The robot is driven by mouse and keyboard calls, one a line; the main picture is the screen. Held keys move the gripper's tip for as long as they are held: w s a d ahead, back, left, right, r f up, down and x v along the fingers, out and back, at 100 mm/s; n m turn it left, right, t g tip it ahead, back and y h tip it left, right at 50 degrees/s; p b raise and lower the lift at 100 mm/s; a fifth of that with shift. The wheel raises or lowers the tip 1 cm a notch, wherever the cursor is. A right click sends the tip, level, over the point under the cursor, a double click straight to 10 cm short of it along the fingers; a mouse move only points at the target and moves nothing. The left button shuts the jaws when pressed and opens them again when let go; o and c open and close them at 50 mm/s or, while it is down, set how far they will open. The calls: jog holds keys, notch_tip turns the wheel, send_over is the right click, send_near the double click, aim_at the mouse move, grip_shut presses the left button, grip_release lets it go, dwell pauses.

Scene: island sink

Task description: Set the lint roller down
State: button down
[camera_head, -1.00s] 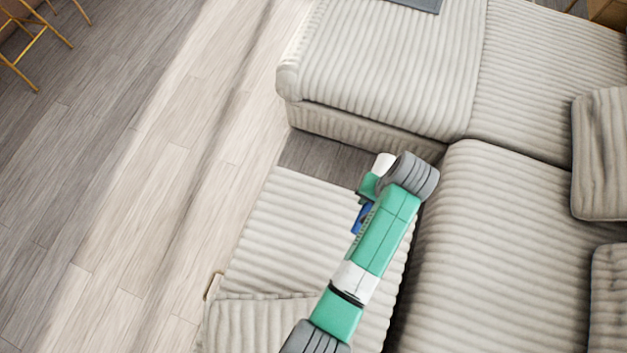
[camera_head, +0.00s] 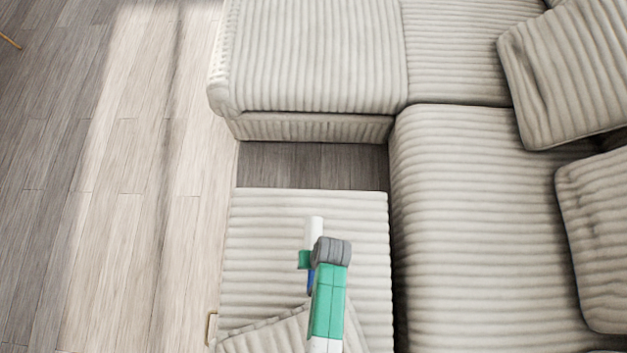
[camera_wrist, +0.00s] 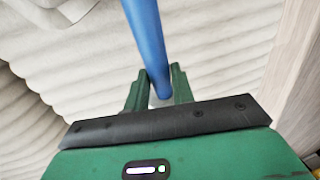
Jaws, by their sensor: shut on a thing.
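The lint roller shows as a long blue handle (camera_wrist: 147,35) in the wrist view. My gripper (camera_wrist: 160,75) is shut on it, with a green finger on each side.
A ribbed cream sofa seat (camera_head: 480,240) stands right of the ottoman, with cushions (camera_head: 570,75) at the far right. Another sofa section (camera_head: 310,55) lies beyond a floor gap (camera_head: 310,165). A ribbed cushion or fold (camera_head: 265,335) lies at the ottoman's near end. Wooden floor (camera_head: 110,200) is clear at left.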

jog(key=shift+f+b, duration=1.15)
jog(key=shift+f, duration=1.75)
jog(key=shift+f, duration=0.15)
jog(key=c, duration=1.2)
grip_release()
jog(key=r+p, duration=0.2)
jog(key=r, duration=0.2)
jog(key=d+r+p, duration=0.1)
jog(key=r, duration=0.3)
jog(key=d+r+p, duration=0.1)
jog(key=r+p, duration=0.1)
jog(key=r, duration=0.2)
jog(key=shift+w+d+p, duration=0.1)
jog(key=shift+d+p, duration=0.05)
jog(key=shift+p, duration=0.15)
jog(key=shift+r, duration=0.1)
